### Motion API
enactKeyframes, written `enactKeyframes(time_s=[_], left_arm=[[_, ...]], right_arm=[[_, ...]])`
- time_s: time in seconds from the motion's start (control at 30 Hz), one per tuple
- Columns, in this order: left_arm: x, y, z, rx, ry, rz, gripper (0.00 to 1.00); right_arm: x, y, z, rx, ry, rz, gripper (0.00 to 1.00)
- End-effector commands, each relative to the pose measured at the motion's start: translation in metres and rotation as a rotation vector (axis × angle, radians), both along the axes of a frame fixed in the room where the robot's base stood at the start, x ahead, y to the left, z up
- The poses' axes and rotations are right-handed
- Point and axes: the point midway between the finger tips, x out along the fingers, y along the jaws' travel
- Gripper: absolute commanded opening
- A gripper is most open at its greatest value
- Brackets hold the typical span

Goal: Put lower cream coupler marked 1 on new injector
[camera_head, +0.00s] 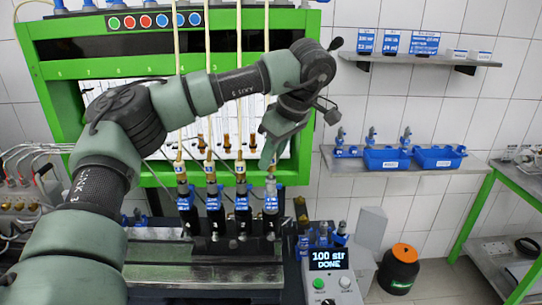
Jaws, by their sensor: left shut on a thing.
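Several cream tubes hang down in front of the green test bench, each ending in a coupler above a blue-clamped injector. The rightmost cream coupler (271,180) sits at the top of the rightmost injector (271,204), which looks paler than the others. Its number is too small to read. My left gripper (268,163) comes down from above and is shut on this coupler; the fingers partly hide its upper part. Whether the coupler is fully seated cannot be told. The other couplers (211,172) line up to the left above their injectors (214,208). My right gripper is not in view.
The green bench frame (160,20) surrounds the row. A control box (328,262) reading "100 str DONE" stands at front right. Blue bins and spare injectors rest on a wall shelf (400,170). A black canister (398,270) stands on the floor.

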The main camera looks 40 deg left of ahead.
Motion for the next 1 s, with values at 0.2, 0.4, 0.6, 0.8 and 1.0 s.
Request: enactKeyframes(time_s=[0.2,0.4,0.6,0.8,1.0], left_arm=[[-0.0003,0.0002,0.0008,0.0,0.0,0.0,0.0],[-0.0002,0.0002,0.0004,0.0,-0.001,0.0,0.0],[0.0,0.0001,-0.0026,0.001,0.005,0.0,0.0],[0.0007,-0.0002,-0.0086,0.004,0.014,-0.001,0.0],[0.0007,-0.0002,-0.0086,0.004,0.013,-0.001,0.0]], right_arm=[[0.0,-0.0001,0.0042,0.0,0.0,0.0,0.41],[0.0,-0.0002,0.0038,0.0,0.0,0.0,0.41],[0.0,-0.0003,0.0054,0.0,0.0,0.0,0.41],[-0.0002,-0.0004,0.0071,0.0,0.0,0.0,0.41],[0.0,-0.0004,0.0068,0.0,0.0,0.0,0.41]])
